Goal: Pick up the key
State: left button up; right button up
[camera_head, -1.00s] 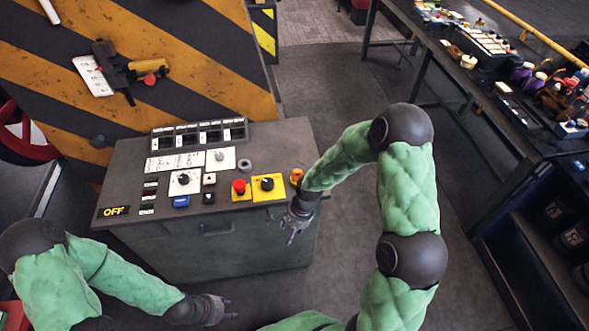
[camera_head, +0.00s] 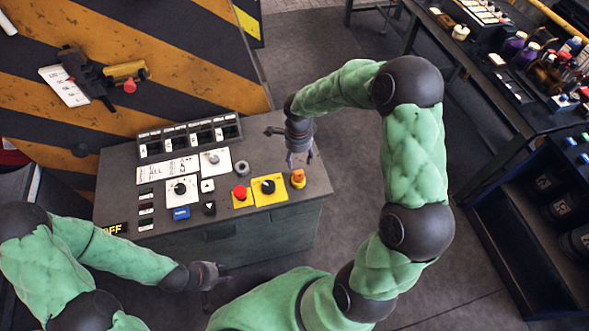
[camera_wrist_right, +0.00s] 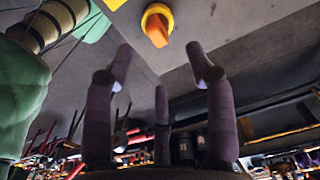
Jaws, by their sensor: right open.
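A small orange key-like piece (camera_head: 298,178) sits in a yellow round mount near the right edge of the control console top. In the right wrist view the orange piece (camera_wrist_right: 157,30) stands out of its yellow ring, just beyond the fingertips. My right gripper (camera_head: 301,158) is over the console's right edge, pointing down, close above and behind the orange piece. Its purple fingers (camera_wrist_right: 160,65) are spread, with nothing between them. My left gripper (camera_head: 217,278) is low in front of the console; its fingers are too dark to read.
The grey console (camera_head: 120,185) carries a red button (camera_head: 240,191), a black knob on a yellow plate (camera_head: 267,187), a grey ring (camera_head: 241,167), and several switches. A striped barrier (camera_head: 170,40) stands behind. A cluttered workbench (camera_head: 490,70) is at right, with open floor between.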

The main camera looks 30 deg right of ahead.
aim_at(299, 174)
notch_tip(299, 174, down, 4)
jog(key=shift+s+f, duration=0.1)
jog(key=shift+f, duration=0.15)
jog(key=shift+s+f, duration=0.2)
jog(key=shift+f, duration=0.35)
jog(key=f, duration=0.4)
jog(key=shift+s+f, duration=0.15)
jog(key=shift+s, duration=0.05)
grip_shut()
